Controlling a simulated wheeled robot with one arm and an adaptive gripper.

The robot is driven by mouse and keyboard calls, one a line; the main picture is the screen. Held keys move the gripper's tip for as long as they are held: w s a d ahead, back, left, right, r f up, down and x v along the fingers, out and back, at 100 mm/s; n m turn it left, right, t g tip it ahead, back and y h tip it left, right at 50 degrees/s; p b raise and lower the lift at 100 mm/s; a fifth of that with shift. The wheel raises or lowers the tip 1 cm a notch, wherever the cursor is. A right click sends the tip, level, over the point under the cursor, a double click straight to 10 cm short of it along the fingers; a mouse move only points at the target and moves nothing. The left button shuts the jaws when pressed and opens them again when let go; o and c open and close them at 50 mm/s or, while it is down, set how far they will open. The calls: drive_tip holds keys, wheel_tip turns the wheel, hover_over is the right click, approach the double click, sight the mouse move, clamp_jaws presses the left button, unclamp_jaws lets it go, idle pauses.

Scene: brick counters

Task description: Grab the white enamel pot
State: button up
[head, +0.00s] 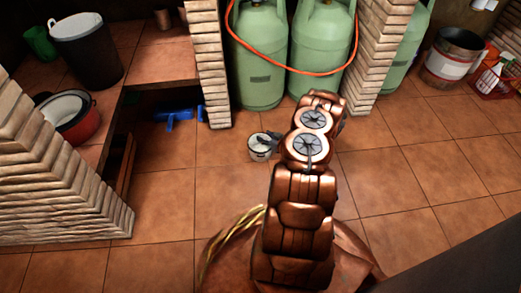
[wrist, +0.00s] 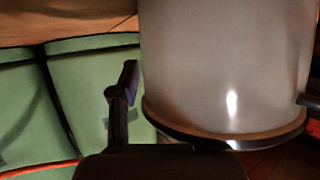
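The white enamel pot (head: 259,153) shows in the head view just left of my arm's end, with a dark rim and a dark interior. In the wrist view the pot (wrist: 225,70) is very close and fills the right half, its dark rim low in the picture and a dark handle at the right edge. My gripper (head: 272,139) is at the pot's rim in the head view. In the wrist view one dark finger stands just left of the pot; the other finger is hidden. I cannot tell whether the fingers grip the pot, or whether it rests on the floor.
Green gas cylinders (head: 259,60) with an orange hose stand behind. A brick counter (head: 55,190) at left holds a red pot (head: 83,125) and a dark bucket (head: 92,62). A blue object (head: 180,115) lies under it. Tiled floor (head: 410,160) is clear at right.

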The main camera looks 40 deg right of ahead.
clamp_jaws()
drive_tip(key=shift+r, duration=0.1)
idle(0.4)
